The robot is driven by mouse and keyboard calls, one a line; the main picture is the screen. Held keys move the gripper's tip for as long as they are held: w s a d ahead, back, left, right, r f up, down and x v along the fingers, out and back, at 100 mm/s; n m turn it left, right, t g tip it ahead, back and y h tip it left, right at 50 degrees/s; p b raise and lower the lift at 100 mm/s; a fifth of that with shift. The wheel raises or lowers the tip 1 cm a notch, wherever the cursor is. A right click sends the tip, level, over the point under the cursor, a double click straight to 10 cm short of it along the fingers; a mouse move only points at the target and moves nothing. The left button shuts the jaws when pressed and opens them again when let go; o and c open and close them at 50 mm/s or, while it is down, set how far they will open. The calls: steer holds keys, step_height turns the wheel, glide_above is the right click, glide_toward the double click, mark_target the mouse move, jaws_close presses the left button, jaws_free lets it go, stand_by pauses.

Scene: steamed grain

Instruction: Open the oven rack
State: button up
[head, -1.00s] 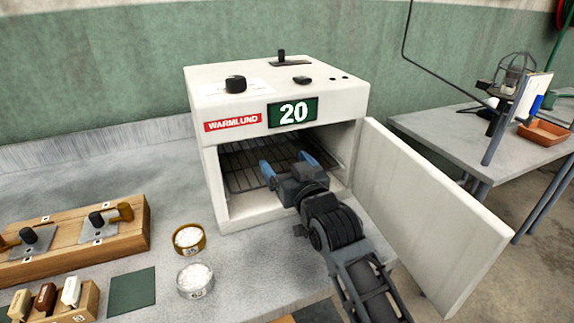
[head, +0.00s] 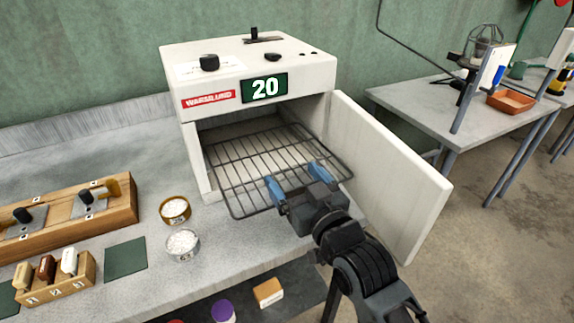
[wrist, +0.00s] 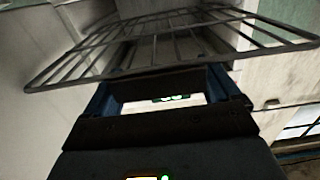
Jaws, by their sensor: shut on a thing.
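The white oven (head: 225,116) stands on the bench with its door (head: 388,180) swung wide open to the right. Its display reads 20. The wire rack (head: 250,165) is slid partly out of the oven and sticks out past the front opening, roughly level. My gripper (head: 298,182) is at the rack's front edge, its blue fingers shut on the rack's front bar. In the wrist view the rack (wrist: 165,38) spans the top of the picture, with the gripper (wrist: 170,85) right at its front bar. The rack carries nothing.
Two small dishes of white grains (head: 182,244) stand left of the rack on the bench. A wooden block with several bottles (head: 55,278) and a wooden stand (head: 70,222) are further left. The open door closes off the right side. Open floor lies beyond it.

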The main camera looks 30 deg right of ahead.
steer(key=shift+s, duration=0.3)
steer(key=o, duration=1.2)
steer(key=s+b, duration=0.1)
steer(key=s, duration=0.5)
steer(key=shift+s+f, duration=0.15)
steer(key=shift+s, duration=0.7)
